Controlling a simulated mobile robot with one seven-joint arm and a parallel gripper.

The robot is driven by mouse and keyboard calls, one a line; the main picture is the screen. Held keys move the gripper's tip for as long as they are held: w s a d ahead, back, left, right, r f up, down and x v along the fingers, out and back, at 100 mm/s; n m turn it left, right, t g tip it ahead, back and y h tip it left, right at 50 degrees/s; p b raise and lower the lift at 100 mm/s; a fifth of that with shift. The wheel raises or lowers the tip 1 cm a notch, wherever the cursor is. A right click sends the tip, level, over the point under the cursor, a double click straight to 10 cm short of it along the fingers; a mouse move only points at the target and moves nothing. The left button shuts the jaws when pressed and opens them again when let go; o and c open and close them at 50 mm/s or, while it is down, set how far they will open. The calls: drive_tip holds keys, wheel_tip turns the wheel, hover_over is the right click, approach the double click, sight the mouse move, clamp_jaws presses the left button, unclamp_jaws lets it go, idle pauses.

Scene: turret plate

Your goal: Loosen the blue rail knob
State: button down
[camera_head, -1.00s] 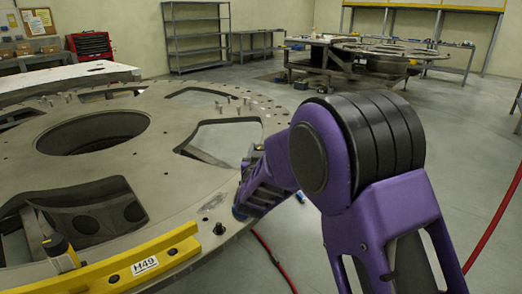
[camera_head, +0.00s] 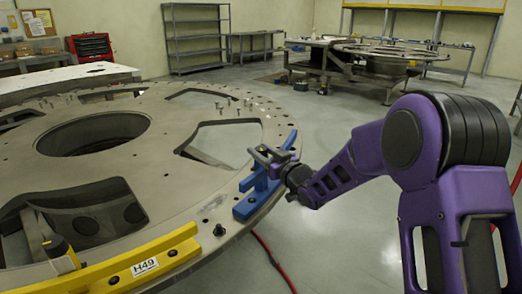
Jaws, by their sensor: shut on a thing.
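The blue rail (camera_head: 247,207) lies along the right edge of the large metal turret plate (camera_head: 150,170). A raised blue part, the blue rail knob (camera_head: 259,181), stands near the rail's middle. My gripper (camera_head: 263,158) reaches in from the right and is shut on the top of this knob. The jaws partly cover the knob, so its exact shape and turn cannot be told.
A yellow rail (camera_head: 115,271) labelled H49 sits on the plate's near edge, with a black and yellow knob (camera_head: 58,249) beside it. The plate has large openings and small upright pins. A red hose (camera_head: 272,258) lies on the floor.

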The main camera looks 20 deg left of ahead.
drive_tip(key=n+g+y+p, duration=0.1)
drive_tip(key=n+g+p, duration=0.1)
drive_tip(key=g, duration=0.1)
drive_tip(key=n+g+y+p, duration=0.2)
drive_tip(key=n+g, duration=0.1)
drive_tip(key=g, duration=0.1)
drive_tip(key=shift+w+r+g, duration=0.15)
drive_tip(key=shift+r+g, duration=0.05)
drive_tip(key=shift+g, duration=0.1)
drive_tip(key=n+g, duration=0.1)
drive_tip(key=g, duration=0.1)
drive_tip(key=n+g+p, duration=0.1)
drive_tip(key=shift+f+n+g+y, duration=0.2)
drive_tip(key=shift+n+g+y, duration=0.2)
drive_tip(key=shift+n+g, duration=1.1)
drive_tip(key=shift+g, duration=0.6)
drive_tip(key=shift+s+a+r+n+g+h, duration=0.1)
drive_tip(key=shift+s+n+g+h, duration=0.1)
drive_tip(key=shift+n+g+h, duration=0.15)
drive_tip(key=shift+c, duration=1.8)
unclamp_jaws()
drive_tip(key=v, duration=1.7)
drive_tip(key=shift+w+d+b, duration=0.15)
drive_tip(key=shift+d+b, duration=0.05)
drive_tip(key=shift+b, duration=0.1)
